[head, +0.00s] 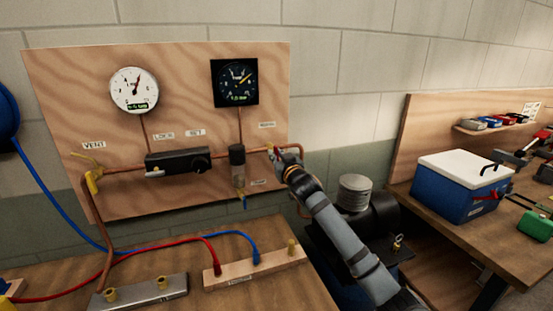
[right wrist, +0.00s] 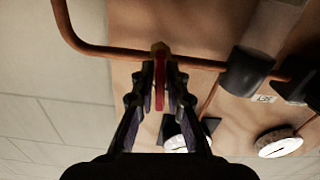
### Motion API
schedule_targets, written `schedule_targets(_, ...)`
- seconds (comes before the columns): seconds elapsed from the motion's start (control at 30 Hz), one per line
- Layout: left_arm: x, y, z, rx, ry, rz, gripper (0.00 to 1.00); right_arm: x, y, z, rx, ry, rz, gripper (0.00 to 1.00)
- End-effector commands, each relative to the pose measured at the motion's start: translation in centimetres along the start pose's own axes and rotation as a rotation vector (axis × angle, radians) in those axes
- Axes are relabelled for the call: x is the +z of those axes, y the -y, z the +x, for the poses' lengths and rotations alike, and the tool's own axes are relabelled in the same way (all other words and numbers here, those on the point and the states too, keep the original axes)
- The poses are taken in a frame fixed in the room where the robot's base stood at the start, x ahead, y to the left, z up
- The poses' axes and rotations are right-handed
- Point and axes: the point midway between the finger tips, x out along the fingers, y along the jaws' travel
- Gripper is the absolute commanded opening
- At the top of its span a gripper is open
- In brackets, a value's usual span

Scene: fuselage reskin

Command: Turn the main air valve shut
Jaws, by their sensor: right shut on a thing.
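The main air valve is on the copper pipe at the right edge of the wooden wall panel (head: 190,75). Its brass body (right wrist: 160,48) and red lever (right wrist: 159,85) show in the right wrist view. My right gripper (head: 279,152) reaches up to it from the lower right. In the right wrist view my right gripper (right wrist: 160,80) is shut on the red lever, with one finger on each side. In the head view the gripper mostly hides the lever. The lever points away from the pipe, roughly across it, in the wrist view. My left gripper is not in view.
A white gauge (head: 134,90) and a black gauge (head: 235,83) hang on the panel. A black regulator block (head: 177,161) and a filter bowl (head: 237,163) sit left of the valve. A black compressor (head: 372,213) stands below. A blue cooler (head: 447,198) stands on the right bench.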

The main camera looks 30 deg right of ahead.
Motion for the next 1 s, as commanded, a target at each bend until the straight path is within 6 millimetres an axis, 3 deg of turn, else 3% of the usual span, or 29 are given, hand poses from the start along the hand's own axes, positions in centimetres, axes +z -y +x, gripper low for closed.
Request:
schedule_targets(0.3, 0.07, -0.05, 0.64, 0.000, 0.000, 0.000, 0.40, 0.47, 0.04, 0.00, 0.000, 0.009, 0.112, 0.00)
schedule_targets(0.83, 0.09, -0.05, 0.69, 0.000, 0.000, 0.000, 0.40, 0.49, 0.04, 0.01, 0.001, 0.010, 0.134, 0.00)
schedule_targets(0.87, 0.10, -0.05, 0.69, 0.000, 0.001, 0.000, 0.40, 0.49, 0.04, 0.01, 0.001, 0.010, 0.134, 0.14)
schedule_targets(1.0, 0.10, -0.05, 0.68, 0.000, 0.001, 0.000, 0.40, 0.38, 0.03, 0.01, 0.000, 0.008, 0.133, 0.32)
